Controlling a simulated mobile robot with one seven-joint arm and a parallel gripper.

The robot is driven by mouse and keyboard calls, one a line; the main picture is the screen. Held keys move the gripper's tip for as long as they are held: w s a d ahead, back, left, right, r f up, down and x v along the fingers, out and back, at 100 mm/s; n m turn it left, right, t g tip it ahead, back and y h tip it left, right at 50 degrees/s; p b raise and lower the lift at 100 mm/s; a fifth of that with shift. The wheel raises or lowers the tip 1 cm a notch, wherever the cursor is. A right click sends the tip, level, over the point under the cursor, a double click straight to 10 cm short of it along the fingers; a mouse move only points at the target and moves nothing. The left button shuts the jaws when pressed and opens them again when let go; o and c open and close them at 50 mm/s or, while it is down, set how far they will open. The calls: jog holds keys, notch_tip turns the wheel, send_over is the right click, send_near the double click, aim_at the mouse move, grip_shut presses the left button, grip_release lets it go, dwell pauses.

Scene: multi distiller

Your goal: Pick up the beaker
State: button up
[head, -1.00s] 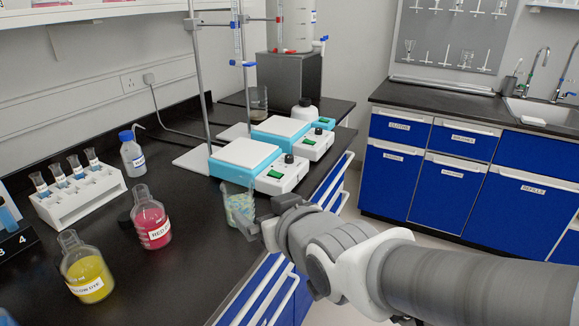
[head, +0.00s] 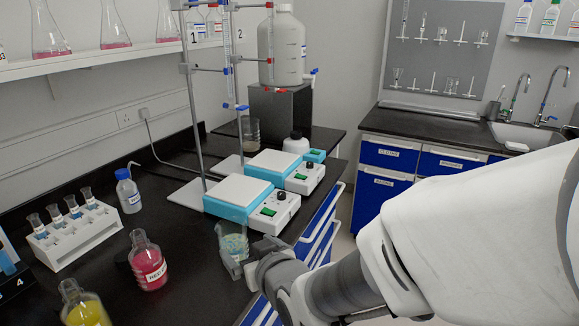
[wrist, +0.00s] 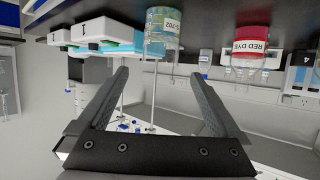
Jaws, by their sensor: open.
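The beaker (head: 234,240) is clear glass with pale blue-green and yellowish contents, upright near the front edge of the black bench, before the hotplates. In the wrist view, which is upside down, the beaker (wrist: 165,38) shows a white label ending in 702. My gripper (head: 246,257) is open and low beside the beaker's right, front side in the head view. In the wrist view my gripper (wrist: 158,75) has its fingers wide apart, with the beaker lined up between them sideways but past the tips. Nothing is held. I cannot tell whether a finger touches the glass.
Two hotplates (head: 238,196) stand just behind the beaker. A red dye bottle (head: 147,262) and a yellow bottle (head: 84,306) stand to its left. Another beaker (head: 250,133) stands far back. Blue drawers with handles (head: 322,228) lie below the bench edge.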

aim_at(237, 238)
jog(key=x, duration=0.7)
jog(key=shift+f+b, duration=0.1)
jog(key=shift+b, duration=0.25)
jog(key=shift+b+x, duration=0.45)
jog(key=shift+x, duration=2.1)
jog(key=shift+f, duration=0.15)
jog(key=c, duration=1.5)
jog(key=shift+o, duration=0.2)
jog(key=shift+r+p, duration=0.35)
jog(key=shift+r, duration=0.75)
jog(key=r, duration=0.2)
jog(key=shift+d+r+p, duration=0.25)
jog(key=shift+d+p, duration=0.05)
jog(key=shift+d, duration=0.05)
jog(key=d+r+p, duration=0.3)
jog(key=d+r, duration=0.3)
jog(key=d, duration=0.4)
jog(key=shift+s+d+r, duration=0.15)
jog(key=shift+s+d, duration=0.15)
jog(key=shift+d, duration=0.1)
